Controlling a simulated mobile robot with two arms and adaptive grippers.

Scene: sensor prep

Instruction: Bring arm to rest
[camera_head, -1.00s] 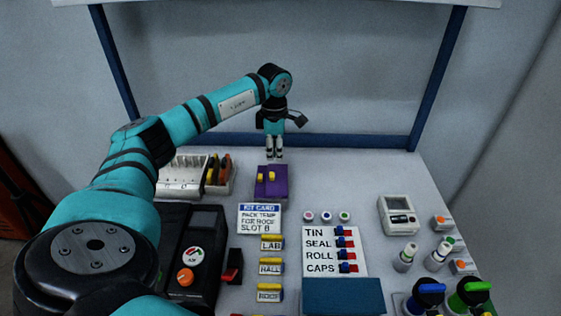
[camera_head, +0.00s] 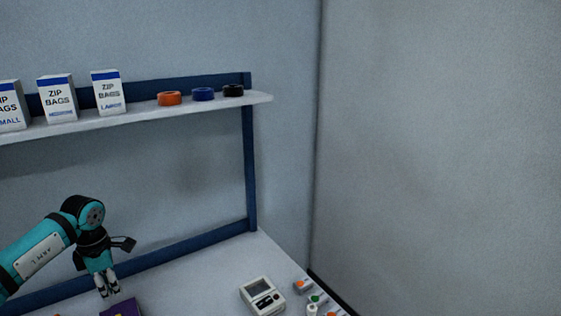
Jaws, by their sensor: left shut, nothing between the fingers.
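My left arm comes in from the lower left. Its gripper (camera_head: 107,285) points down over the back of the white bench (camera_head: 205,270), just behind a purple block (camera_head: 124,308). The gripper's fingers are close together with nothing seen between them. The purple block is cut off by the bottom edge. My right arm and gripper do not show.
A shelf (camera_head: 190,110) above the bench holds zip bag boxes (camera_head: 58,100) and orange (camera_head: 169,98), blue (camera_head: 203,94) and black (camera_head: 233,90) rolls. A blue frame post (camera_head: 250,170) stands at right. A white device (camera_head: 262,296) sits on the bench near small coloured items.

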